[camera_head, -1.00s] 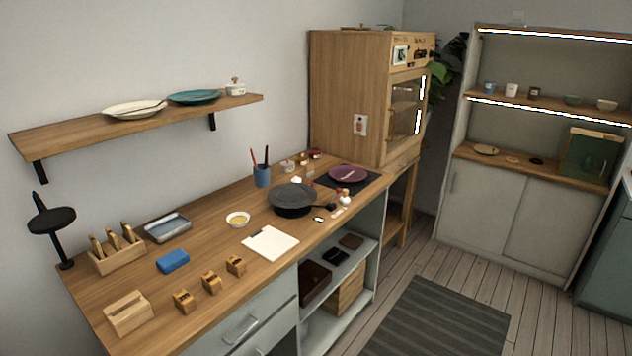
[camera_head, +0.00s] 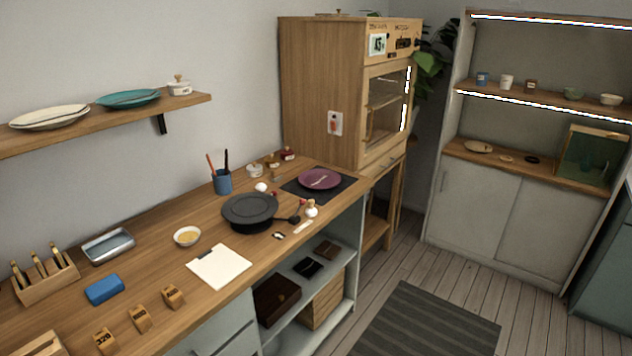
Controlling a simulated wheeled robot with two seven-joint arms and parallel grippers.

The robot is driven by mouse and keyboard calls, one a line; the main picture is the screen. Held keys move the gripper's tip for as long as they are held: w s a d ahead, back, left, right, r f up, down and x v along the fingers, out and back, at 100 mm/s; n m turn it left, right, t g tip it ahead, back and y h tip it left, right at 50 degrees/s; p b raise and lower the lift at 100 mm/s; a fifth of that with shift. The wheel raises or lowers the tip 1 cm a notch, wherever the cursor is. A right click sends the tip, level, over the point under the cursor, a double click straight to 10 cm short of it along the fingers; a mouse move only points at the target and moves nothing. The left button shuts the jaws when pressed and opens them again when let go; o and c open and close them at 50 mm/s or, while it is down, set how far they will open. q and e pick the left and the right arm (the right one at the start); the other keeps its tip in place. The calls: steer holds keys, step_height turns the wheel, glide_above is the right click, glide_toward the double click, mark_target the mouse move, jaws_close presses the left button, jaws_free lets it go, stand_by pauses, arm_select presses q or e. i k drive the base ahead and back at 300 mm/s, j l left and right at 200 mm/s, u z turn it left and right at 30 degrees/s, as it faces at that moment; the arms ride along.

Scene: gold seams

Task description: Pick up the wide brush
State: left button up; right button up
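I cannot tell for certain which thing is the wide brush. A blue cup (camera_head: 222,182) on the wooden counter holds a red-handled and a black-handled tool, both upright; their lower ends are hidden in the cup. A wooden rack (camera_head: 47,286) at the counter's left holds several wooden-handled tools upright. A small pale, flat piece (camera_head: 303,228) lies near the counter's front edge, too small to identify. Neither of my grippers is in view.
The counter (camera_head: 150,275) also carries a dark lidded pan (camera_head: 250,212), a white sheet (camera_head: 219,266), a blue block (camera_head: 104,289), a small bowl (camera_head: 187,236) and a plate on a dark mat. A tall wooden cabinet (camera_head: 320,90) stands behind. Floor is open around a striped mat (camera_head: 430,330).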

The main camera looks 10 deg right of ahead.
mark_target(276, 172)
steer(key=i+l+u, duration=0.55)
steer(key=l, duration=0.3)
steer(key=i, duration=0.1)
